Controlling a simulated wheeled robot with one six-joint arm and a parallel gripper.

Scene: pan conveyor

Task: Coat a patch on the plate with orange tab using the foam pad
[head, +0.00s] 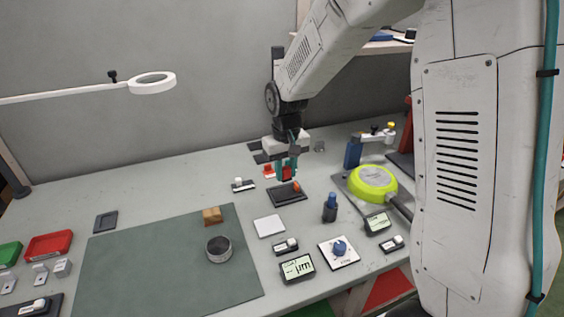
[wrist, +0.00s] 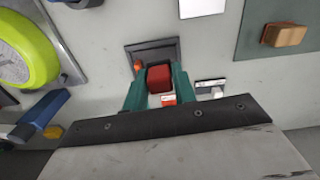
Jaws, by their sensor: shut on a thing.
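My gripper (head: 287,174) has teal fingers and points down over the back of the table. It is shut on a red block (wrist: 159,78), which looks like the foam pad; the block also shows between the fingers in the head view. A dark square plate (head: 287,197) with a raised rim lies just in front of the gripper, with a small orange piece (head: 296,187), likely the orange tab, at its right side. In the wrist view the block overlaps the dark plate (wrist: 173,48); I cannot tell whether they touch. The fingers and block hide part of the plate.
A yellow-green round pan (head: 372,183) stands to the right beside a blue post (head: 353,154). A dark blue bottle (head: 330,208) and a white square plate (head: 269,226) are in front. A green mat (head: 150,270) holds a tan block (head: 212,216) and a metal cup (head: 218,250).

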